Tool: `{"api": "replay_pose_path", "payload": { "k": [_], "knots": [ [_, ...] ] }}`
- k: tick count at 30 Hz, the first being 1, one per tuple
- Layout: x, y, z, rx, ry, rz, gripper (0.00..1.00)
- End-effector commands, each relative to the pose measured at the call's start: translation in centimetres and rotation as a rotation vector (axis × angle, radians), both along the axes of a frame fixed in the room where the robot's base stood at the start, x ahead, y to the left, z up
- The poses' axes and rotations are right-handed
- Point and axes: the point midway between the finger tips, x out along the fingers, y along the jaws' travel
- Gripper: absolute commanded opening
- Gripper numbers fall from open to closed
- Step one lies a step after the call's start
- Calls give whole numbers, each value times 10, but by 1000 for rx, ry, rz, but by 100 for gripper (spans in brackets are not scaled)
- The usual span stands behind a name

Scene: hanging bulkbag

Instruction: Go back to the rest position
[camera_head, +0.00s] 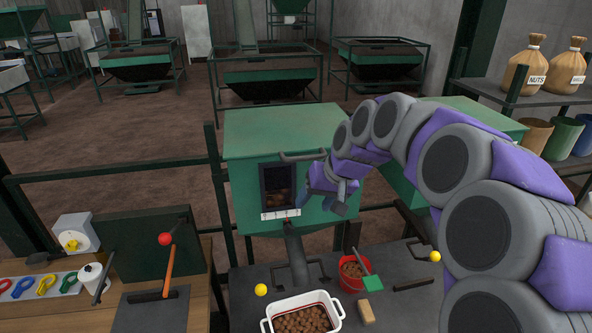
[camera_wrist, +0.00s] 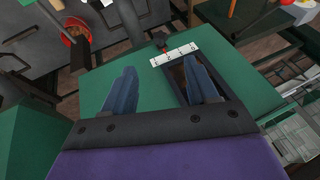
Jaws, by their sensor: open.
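My gripper (camera_head: 322,196) is in front of the green hopper box (camera_head: 250,140), at the right of its dark window (camera_head: 278,186). In the wrist view my gripper (camera_wrist: 160,80) has its two blue fingers spread wide, with nothing between them but the green face of the box (camera_wrist: 142,98). One finger overlaps the dark window in that view. My arm arches in from the right in the head view. Whether the fingers touch the box cannot be told.
A white tub (camera_head: 338,305) of brown pieces stands below the box's chute. A red bucket (camera_head: 351,284) with a green scoop (camera_head: 371,283) and a wooden block (camera_head: 366,311) are beside it. A red-knobbed lever (camera_head: 166,240) stands left. Shelves with sacks (camera_head: 525,72) are at right.

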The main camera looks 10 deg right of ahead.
Motion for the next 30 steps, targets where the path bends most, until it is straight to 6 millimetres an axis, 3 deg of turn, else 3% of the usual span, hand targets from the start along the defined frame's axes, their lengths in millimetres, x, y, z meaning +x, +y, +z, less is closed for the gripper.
{"api": "replay_pose_path", "payload": {
  "k": [5, 9, 18, 21, 25, 30],
  "knots": [
    [-65, 27, -21, -47, 82, 65, 58],
    [-137, 42, -49, -110, 181, 107, 58],
    [-288, 36, -116, -245, 405, 114, 58],
    [-326, 29, -134, -273, 463, 100, 58],
    [-356, 23, -148, -295, 511, 83, 58],
    [-368, 21, -157, -302, 528, 75, 58]
  ]
}}
